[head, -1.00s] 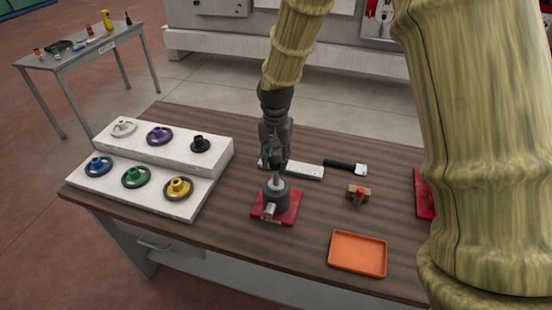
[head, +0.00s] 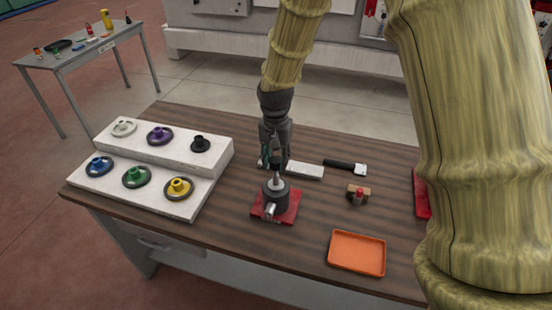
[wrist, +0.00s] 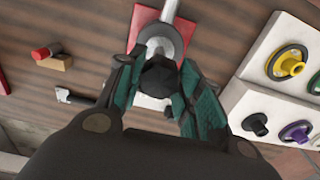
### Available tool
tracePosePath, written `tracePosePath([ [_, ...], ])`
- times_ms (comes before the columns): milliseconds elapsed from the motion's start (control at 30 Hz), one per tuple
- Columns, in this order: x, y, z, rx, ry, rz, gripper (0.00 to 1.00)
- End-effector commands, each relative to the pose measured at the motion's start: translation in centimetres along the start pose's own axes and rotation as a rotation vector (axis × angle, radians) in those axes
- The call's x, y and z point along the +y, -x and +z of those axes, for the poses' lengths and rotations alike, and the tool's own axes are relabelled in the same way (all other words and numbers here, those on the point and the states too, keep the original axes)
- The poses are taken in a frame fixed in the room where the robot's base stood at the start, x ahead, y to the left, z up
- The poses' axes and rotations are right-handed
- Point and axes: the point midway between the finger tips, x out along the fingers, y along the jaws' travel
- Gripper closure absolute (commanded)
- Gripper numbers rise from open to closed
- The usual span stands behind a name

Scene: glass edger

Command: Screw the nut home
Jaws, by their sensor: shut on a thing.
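A grey round fixture (head: 275,197) with an upright post stands on a red base plate (head: 287,208) near the middle of the bench. My gripper (head: 274,168) points down right over the post. In the wrist view the teal fingers of my gripper (wrist: 160,88) are closed on a dark faceted nut (wrist: 158,74), which sits in line with the grey fixture (wrist: 163,38). The nut hides the top of the post there, so how far it is threaded cannot be told.
A white stepped rack (head: 205,185) with several coloured flanged knobs stands at left. An orange tray (head: 357,253) lies front right. A small wooden block with a red part (head: 358,193), a black-handled tool (head: 345,166) and a white bar (head: 304,171) lie nearby.

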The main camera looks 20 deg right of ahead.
Motion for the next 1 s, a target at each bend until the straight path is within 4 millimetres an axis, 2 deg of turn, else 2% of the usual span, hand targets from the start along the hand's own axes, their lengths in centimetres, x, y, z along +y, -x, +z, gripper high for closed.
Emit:
tracePosePath([
  [1000, 0.0, -1.4, 0.0, 0.001, 0.001, 0.0, 0.89],
])
